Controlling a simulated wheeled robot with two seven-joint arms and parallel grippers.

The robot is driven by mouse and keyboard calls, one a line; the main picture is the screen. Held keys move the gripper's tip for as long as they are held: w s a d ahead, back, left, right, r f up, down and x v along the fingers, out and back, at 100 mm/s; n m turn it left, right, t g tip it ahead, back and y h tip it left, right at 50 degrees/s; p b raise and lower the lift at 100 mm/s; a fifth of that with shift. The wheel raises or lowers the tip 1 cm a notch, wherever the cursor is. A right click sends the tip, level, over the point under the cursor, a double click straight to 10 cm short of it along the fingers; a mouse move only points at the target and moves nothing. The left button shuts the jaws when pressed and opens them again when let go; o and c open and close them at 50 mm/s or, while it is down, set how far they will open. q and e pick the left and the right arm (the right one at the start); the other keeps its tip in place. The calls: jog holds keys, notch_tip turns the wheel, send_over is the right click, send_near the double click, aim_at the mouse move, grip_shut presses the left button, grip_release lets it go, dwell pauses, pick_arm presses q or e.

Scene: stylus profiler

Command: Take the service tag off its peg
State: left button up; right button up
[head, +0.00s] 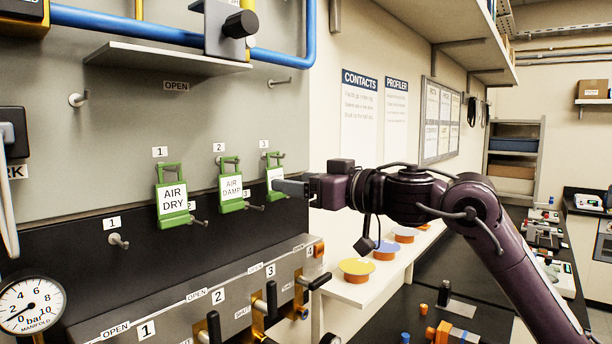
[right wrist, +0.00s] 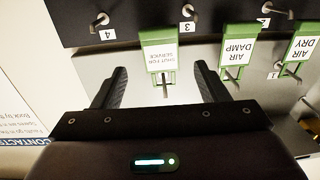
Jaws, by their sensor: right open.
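The service tag (right wrist: 160,55) is a white card reading "SHUT FOR SERVICE" in a green holder, upside down in the right wrist view. It hangs by its green loop on a metal peg (right wrist: 165,88). In the head view the tag (head: 275,176) hangs under the label 3, partly hidden by my right gripper. My right gripper (head: 290,187) is open and empty, pointing at the panel. In the right wrist view its two fingers (right wrist: 160,72) stand either side of the tag's loop, with gaps on both sides. My left gripper is not in view.
The green AIR DAMP tag (head: 231,187) and AIR DRY tag (head: 172,198) hang to the left. Bare pegs, such as one labelled 1 (head: 119,241), stick out below. A valve manifold (head: 180,310) with levers lies beneath. A shelf (head: 165,58) juts out above.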

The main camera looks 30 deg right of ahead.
aim_at(275, 174)
jog(key=p+x, duration=0.1)
jog(key=x, duration=0.3)
jog(key=shift+a+r+p, duration=0.1)
jog(key=shift+r+p, duration=0.05)
jog(key=shift+p, duration=0.2)
jog(key=shift+w+a, duration=0.1)
jog(key=shift+w, duration=0.15)
grip_shut()
jog(key=shift+s+r+p, duration=0.15)
jog(key=shift+r+p, duration=0.25)
jog(key=shift+p, duration=0.15)
dwell(0.3)
